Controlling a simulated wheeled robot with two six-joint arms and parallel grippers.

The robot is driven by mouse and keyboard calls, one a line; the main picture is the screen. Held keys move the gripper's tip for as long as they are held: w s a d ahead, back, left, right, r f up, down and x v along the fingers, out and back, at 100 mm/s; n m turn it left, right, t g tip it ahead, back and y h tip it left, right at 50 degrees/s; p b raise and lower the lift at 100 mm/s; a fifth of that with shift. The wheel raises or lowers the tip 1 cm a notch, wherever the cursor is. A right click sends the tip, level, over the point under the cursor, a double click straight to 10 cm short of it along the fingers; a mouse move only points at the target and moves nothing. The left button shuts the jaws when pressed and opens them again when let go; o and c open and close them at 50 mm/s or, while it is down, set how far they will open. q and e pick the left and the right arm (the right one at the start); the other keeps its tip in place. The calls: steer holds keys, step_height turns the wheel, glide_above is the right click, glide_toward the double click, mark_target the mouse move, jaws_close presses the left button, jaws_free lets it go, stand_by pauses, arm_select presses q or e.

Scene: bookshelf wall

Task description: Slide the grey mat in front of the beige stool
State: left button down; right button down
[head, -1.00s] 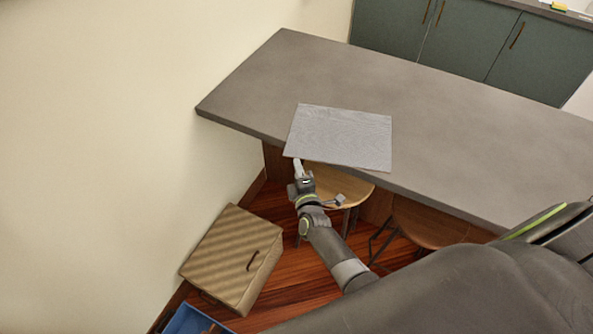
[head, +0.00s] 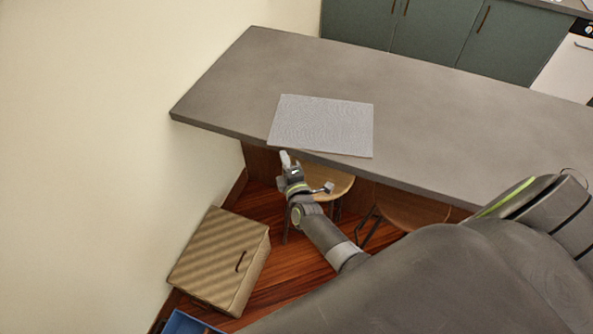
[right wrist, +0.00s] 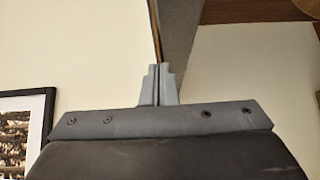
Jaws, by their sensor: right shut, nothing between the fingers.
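The grey mat (head: 322,126) lies on the grey-brown counter (head: 440,128). It sits at an angle to the counter's front edge, and its near left corner is at that edge. The beige stool (head: 336,187) has a light round seat. It stands at the counter's front, below and slightly right of the mat, partly hidden by the counter and my arm. My right gripper (head: 285,158) is shut and empty at the front edge, just below the mat's near left corner; I cannot tell whether it touches. In the right wrist view its shut fingertips (right wrist: 158,70) point up. My left gripper is not in view.
A darker brown stool (head: 412,210) stands right of the beige one. A striped beige box (head: 215,255) stands on the floor against the left wall, with a blue container (head: 185,324) before it. The counter is bare right of the mat. A framed picture (right wrist: 22,130) hangs on the wall.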

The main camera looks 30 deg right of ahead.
steer(key=s+a+b, duration=0.2)
steer(key=s, duration=1.3)
steer(key=shift+s+a+b, duration=0.35)
steer(key=shift+s+b, duration=0.05)
steer(key=s+f+m+g+y+b, duration=0.1)
steer(key=s+f+m+g, duration=0.2)
steer(key=f, duration=0.6)
steer(key=s+d+f+m+g+y+b, duration=0.15)
steer(key=s+f, duration=0.35)
steer(key=f, duration=0.5)
steer(key=s+f+m+g+b, duration=0.1)
steer(key=s+f+m+g, duration=0.25)
steer(key=f, duration=0.55)
steer(key=s+d+f+m+g+b, duration=0.1)
steer(key=s+d+f+m+g, duration=0.1)
steer(key=s+f, duration=0.3)
steer(key=s+d+f+m+g+b, duration=0.1)
steer(key=s+f, duration=0.4)
steer(key=s, duration=0.5)
steer(key=s+d+f+m+g+b, duration=0.1)
steer(key=s+d+f+m+g, duration=0.2)
steer(key=s, duration=0.5)
steer(key=f+m+g, duration=0.1)
steer(key=m+g, duration=0.1)
steer(key=shift+s+d+f+m+g, duration=0.15)
steer(key=shift+s+f+m+g, duration=0.15)
steer(key=shift+f, duration=0.1)
